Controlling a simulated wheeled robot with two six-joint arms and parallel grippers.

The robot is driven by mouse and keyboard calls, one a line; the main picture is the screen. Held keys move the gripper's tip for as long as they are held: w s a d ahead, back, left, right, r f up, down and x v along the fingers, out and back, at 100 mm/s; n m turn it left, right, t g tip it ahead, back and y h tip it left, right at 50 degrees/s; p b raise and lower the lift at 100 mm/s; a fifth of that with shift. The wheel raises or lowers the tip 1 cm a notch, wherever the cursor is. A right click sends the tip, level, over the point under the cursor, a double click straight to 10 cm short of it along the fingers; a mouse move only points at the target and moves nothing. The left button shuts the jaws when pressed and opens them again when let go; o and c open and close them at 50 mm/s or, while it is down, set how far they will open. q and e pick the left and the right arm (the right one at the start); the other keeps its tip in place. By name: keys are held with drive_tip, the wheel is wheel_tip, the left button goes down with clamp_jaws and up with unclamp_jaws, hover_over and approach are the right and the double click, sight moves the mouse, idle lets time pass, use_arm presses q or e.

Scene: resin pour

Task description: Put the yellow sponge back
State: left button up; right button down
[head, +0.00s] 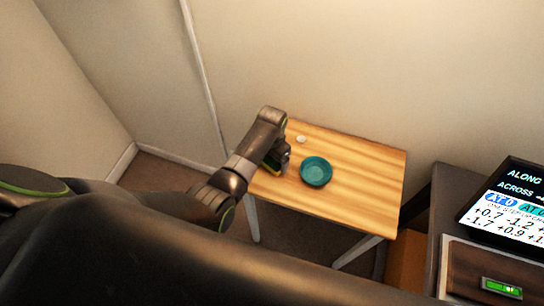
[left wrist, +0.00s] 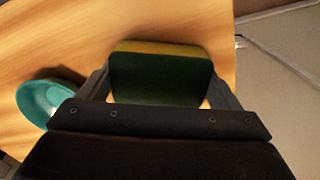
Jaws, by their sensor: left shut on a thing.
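The yellow sponge (left wrist: 160,48) shows a dark green face and a yellow edge in the left wrist view. My left gripper (left wrist: 160,78) is shut on it, one finger at each side. In the head view the left gripper (head: 281,162) is over the left part of the wooden table (head: 362,190), and it hides most of the sponge (head: 270,169). I cannot tell whether the sponge touches the tabletop. My right gripper is not in view.
A teal bowl (head: 316,171) stands right of the left gripper; it also shows in the left wrist view (left wrist: 48,98). A small white object (head: 300,139) lies near the back edge. The table's right part is clear. A dark cabinet with a screen (head: 510,205) stands at right.

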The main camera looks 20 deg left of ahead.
use_arm(q)
drive_tip(key=shift+f, duration=0.15)
drive_tip(key=o, duration=0.8)
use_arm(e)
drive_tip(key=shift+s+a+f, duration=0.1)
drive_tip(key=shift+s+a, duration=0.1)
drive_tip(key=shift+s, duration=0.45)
use_arm(q)
drive_tip(key=shift+r, duration=0.65)
wheel_tip(320, 180, up, 11)
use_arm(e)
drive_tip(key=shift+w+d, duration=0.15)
